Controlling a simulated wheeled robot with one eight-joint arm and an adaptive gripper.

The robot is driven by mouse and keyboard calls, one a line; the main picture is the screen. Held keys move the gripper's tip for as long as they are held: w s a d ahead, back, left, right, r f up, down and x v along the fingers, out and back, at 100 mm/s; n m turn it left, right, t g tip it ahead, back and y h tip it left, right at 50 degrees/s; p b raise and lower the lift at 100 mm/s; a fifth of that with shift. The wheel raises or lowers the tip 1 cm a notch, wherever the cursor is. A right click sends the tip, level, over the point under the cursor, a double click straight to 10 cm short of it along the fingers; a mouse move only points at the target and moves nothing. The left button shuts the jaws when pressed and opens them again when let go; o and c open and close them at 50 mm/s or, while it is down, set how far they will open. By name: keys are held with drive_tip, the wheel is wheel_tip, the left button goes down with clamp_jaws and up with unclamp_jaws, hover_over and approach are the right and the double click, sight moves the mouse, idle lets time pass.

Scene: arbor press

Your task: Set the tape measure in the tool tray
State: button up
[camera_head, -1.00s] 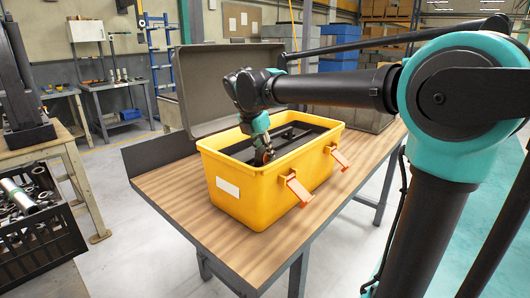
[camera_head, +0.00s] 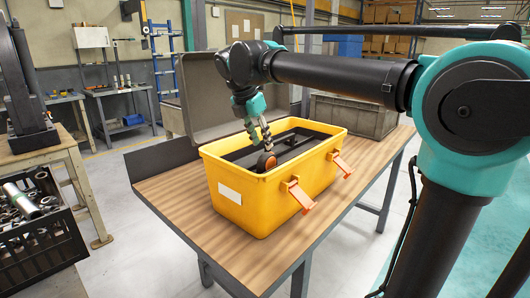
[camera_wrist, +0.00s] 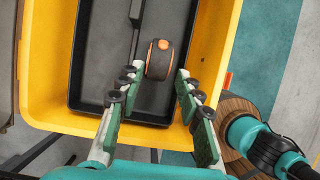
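The tape measure (camera_head: 265,162), black with orange trim, rests in the dark tool tray (camera_wrist: 95,85) inside the yellow toolbox (camera_head: 250,205). In the wrist view the tape measure (camera_wrist: 159,62) stands near one end of the tray, just beyond my fingertips. My gripper (camera_head: 258,137) hangs above the tray over the tape measure. In the wrist view my gripper (camera_wrist: 158,75) has its two fingers spread apart, with nothing held between them.
The toolbox's grey lid (camera_head: 190,95) stands open behind it. The box sits on a wooden-topped workbench (camera_head: 165,190), with a grey crate (camera_head: 350,117) behind. A black crate of metal parts (camera_head: 40,235) is at the left. The bench's front left is clear.

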drive_tip(key=shift+v, duration=2)
